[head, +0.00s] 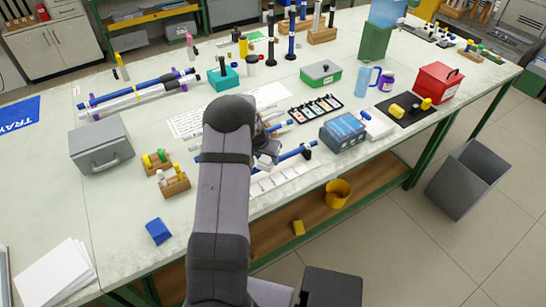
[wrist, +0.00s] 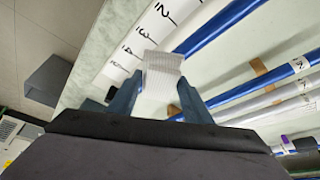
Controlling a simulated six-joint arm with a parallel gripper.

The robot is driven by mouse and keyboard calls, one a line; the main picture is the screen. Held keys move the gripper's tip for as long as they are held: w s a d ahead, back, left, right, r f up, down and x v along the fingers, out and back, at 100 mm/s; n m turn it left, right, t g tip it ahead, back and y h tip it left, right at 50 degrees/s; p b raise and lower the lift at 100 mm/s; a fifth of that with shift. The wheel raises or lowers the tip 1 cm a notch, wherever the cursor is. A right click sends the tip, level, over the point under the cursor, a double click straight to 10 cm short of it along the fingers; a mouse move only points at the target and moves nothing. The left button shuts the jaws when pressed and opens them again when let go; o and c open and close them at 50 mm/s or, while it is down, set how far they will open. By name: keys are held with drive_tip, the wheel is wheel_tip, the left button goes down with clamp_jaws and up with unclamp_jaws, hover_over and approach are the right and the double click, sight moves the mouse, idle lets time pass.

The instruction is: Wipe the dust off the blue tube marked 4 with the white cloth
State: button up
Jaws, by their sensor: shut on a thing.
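My gripper (wrist: 159,84) is shut on the white cloth (wrist: 163,64), a ribbed white pad between its two fingers in the wrist view. In the head view my arm hides most of the gripper. Blue tubes run slantwise at the right of the wrist view: one blue tube (wrist: 222,24) passes close beside the cloth, and another blue tube (wrist: 262,82) lies further right. I cannot tell whether the cloth touches a tube. A blue tube end (head: 297,152) shows right of my arm in the head view. I cannot make out which tube is marked 4, nor any dust.
A white scale strip (wrist: 138,40) with printed numbers lies left of the cloth. In the head view, a blue box (head: 343,132) and a colour-sample tray (head: 315,108) stand right of my gripper. More tubes (head: 140,88) lie back left. A grey toolbox (head: 100,145) stands left.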

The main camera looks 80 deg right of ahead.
drive_tip(key=shift+w+a+f+b, duration=0.15)
drive_tip(key=shift+w+a+b, duration=1.9)
drive_tip(key=shift+w+a, duration=0.15)
drive_tip(key=v, duration=0.2)
drive_tip(key=p, duration=0.1)
drive_tip(key=shift+w+d+r, duration=0.1)
drive_tip(key=shift+w+r, duration=0.15)
drive_tip(key=shift+r, duration=0.25)
drive_tip(key=shift+r+p, duration=1.7)
drive_tip(key=shift+r, duration=1.1)
